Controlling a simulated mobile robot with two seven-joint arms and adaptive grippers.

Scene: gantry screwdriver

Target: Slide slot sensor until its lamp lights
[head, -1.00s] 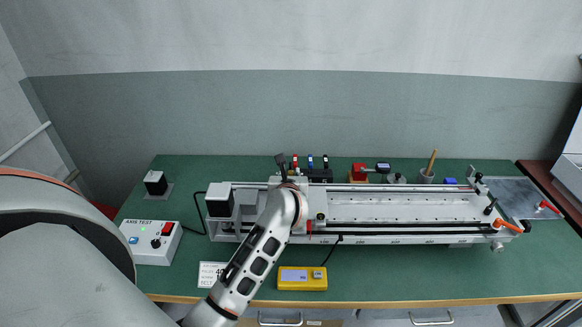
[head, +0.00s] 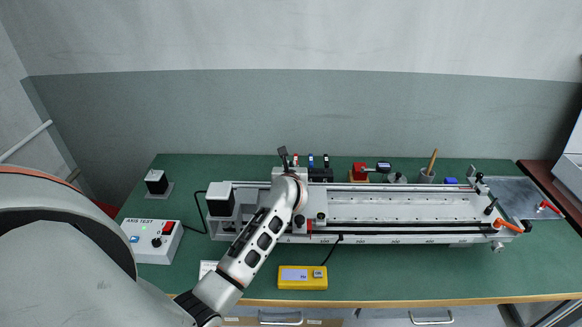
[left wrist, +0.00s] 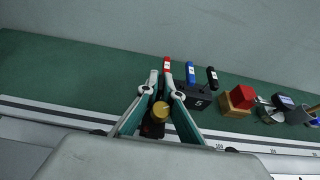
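My left arm reaches over the left end of the long rail unit (head: 400,211). In the left wrist view, my left gripper (left wrist: 161,80) has its two fingers on either side of a yellow round knob (left wrist: 160,109) with a dark body (left wrist: 152,129) under it, at the back edge of the rail. This dark part may be the slot sensor. I cannot tell whether the fingers touch it. In the head view, my own wrist and the carriage (head: 318,213) hide that spot. I see no lit lamp on it. My right gripper is in neither view.
Behind the rail stand a black tool holder (left wrist: 200,98) with red, blue and black handles and a red-topped block (left wrist: 238,97). In front lie a yellow readout box (head: 303,284) and the axis test box (head: 153,241). An orange lever (head: 509,225) is at the right end.

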